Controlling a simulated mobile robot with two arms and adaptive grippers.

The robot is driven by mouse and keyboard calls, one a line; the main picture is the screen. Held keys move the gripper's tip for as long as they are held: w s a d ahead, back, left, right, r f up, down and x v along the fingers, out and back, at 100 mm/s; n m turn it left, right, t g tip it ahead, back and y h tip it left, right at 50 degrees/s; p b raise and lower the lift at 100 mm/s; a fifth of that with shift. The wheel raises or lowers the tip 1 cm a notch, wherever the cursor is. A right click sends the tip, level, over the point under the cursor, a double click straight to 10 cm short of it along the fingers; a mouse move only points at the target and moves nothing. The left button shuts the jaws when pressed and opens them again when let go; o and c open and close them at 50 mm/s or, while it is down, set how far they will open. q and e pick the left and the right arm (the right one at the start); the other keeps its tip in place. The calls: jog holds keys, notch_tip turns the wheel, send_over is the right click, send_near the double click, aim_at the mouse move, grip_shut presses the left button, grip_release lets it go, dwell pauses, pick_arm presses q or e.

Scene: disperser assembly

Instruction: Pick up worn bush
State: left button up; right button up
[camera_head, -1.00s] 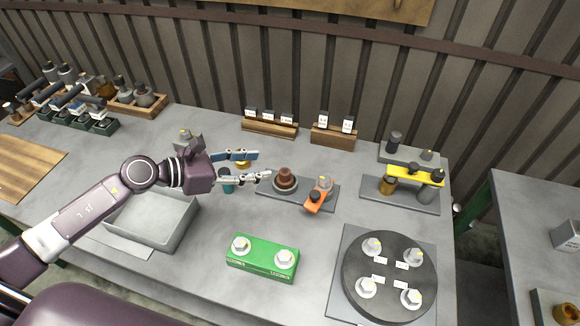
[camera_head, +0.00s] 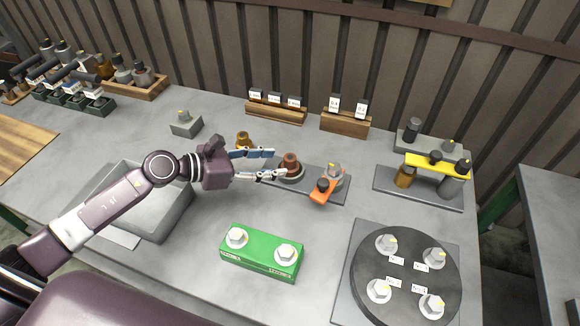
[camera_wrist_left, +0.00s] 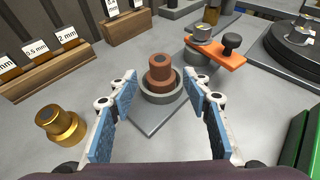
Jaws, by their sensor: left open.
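The worn bush (camera_head: 290,163) is a reddish-brown stepped cylinder. It stands upright in a grey ring seat on a dark grey plate (camera_head: 321,191). In the left wrist view the bush (camera_wrist_left: 161,73) is ahead of the fingers and roughly midway between them. My left gripper (camera_head: 277,164) is open and empty, with its fingertips just left of the bush in the head view. Its two blue-padded fingers (camera_wrist_left: 160,98) spread on either side in the wrist view, and I cannot tell that either touches the bush. My right gripper is not in view.
An orange clamp arm with a black knob (camera_head: 322,190) sits right beside the bush on the same plate. A brass bush (camera_wrist_left: 60,124) stands on the table to the left. A green block (camera_head: 262,252) is in front. A grey tray (camera_head: 178,215) lies below my left arm.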

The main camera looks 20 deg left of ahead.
aim_at(288, 158)
pick_arm(q)
jog(key=x, duration=0.1)
jog(key=p+x, duration=0.1)
jog(key=x, duration=0.1)
jog(key=p+x, duration=0.1)
jog(key=x, duration=0.1)
jog(key=shift+w+d+r, duration=0.15)
jog(key=shift+r, duration=0.1)
jog(key=shift+w+d+f, duration=0.25)
grip_shut()
